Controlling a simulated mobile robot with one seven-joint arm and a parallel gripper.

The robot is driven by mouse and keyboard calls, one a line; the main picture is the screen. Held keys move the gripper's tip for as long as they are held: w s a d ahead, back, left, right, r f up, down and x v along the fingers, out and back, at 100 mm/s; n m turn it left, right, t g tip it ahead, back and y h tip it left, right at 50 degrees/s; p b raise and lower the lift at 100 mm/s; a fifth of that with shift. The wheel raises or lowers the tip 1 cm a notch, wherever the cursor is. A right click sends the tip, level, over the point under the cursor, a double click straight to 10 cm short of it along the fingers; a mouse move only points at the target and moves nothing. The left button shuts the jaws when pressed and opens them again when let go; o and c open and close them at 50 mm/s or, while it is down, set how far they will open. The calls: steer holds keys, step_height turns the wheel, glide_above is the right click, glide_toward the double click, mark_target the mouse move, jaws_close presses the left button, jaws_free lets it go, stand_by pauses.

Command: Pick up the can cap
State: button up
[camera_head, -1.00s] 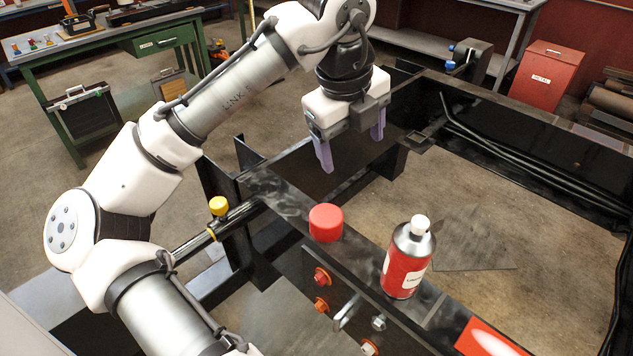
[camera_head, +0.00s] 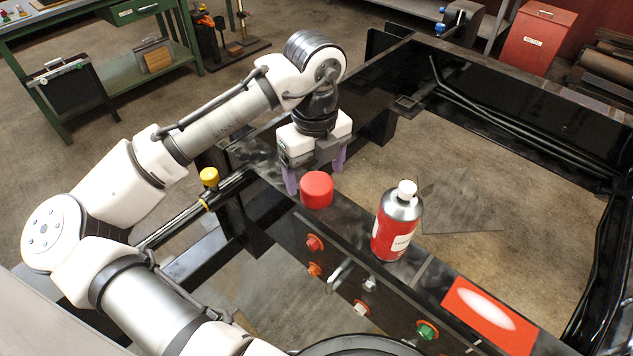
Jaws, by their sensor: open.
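The red can cap (camera_head: 317,190) stands on the black chassis beam (camera_head: 268,160), left of the spray can. The spray can (camera_head: 397,222) is red and silver with a white nozzle and stands upright on the same beam, apart from the cap. My gripper (camera_head: 315,176) points down just behind the cap, its purple fingers apart and low. One finger shows to the left of the cap and the other behind its right side. The gripper is open and holds nothing. Whether a finger touches the cap I cannot tell.
A red and white label (camera_head: 489,314) lies on the beam at the lower right. Orange and green fittings (camera_head: 427,331) stick out of the beam's front side. A yellow knob (camera_head: 209,177) stands left of the beam. The chassis middle is open to the floor.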

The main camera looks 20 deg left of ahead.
mark_target(315, 181)
steer(key=shift+w+f, duration=0.1)
steer(key=shift+f, duration=1.55)
steer(key=c, duration=1)
steer(key=shift+r+p, duration=0.1)
steer(key=shift+p, duration=0.2)
